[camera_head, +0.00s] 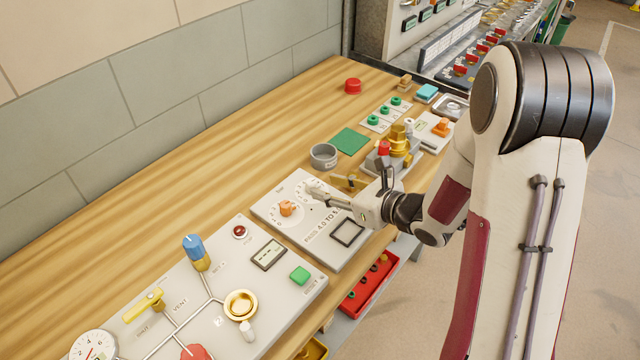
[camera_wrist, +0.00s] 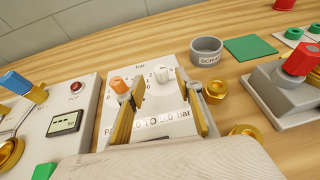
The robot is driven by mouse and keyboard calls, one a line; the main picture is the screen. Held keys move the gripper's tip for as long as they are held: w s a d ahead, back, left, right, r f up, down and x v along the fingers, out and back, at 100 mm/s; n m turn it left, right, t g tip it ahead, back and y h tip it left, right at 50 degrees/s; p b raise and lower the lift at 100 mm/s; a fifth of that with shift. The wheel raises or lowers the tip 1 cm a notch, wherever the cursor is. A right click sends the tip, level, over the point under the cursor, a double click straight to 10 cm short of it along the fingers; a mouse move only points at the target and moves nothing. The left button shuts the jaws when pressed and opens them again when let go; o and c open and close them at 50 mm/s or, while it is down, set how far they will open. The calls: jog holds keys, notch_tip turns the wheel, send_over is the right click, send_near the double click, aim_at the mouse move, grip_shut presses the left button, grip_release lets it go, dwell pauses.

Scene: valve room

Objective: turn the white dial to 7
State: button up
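The white dial (camera_wrist: 162,74) sits on a pale panel (camera_wrist: 101,128), right of an orange dial (camera_wrist: 118,84). In the wrist view it shows between and beyond the tips of my gripper (camera_wrist: 158,86). The gold-padded fingers are spread apart with nothing held. I cannot read which number the white dial points to.
A grey cup (camera_head: 323,155) and green square (camera_head: 350,141) lie behind the panel. A fixture with a red knob (camera_head: 384,148) stands to the right. A valve panel (camera_head: 215,325) is at the front left.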

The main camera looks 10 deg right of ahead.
jog(key=shift+v, duration=2.65)
jog(key=shift+w, duration=0.1)
jog(key=shift+w+d+r+m+h, duration=0.3)
jog(key=shift+d+r+m+h, duration=0.25)
jog(key=shift+m, duration=0.45)
jog(key=s+d+r+m+h, duration=0.6)
jog(key=d+r+m+h, duration=0.4)
jog(key=m, duration=1.2)
jog(key=s+a+r+m+g+y, duration=0.1)
jog(key=s+a+m+g, duration=0.1)
jog(key=s+m, duration=0.8)
jog(key=s+a+r+m+g+y, duration=0.1)
jog(key=s+a+m, duration=0.3)
jog(key=s+m, duration=0.6)
jog(key=shift+s+r+g, duration=0.25)
jog(key=shift+s+g, duration=0.65)
jog(key=shift+s, duration=0.3)
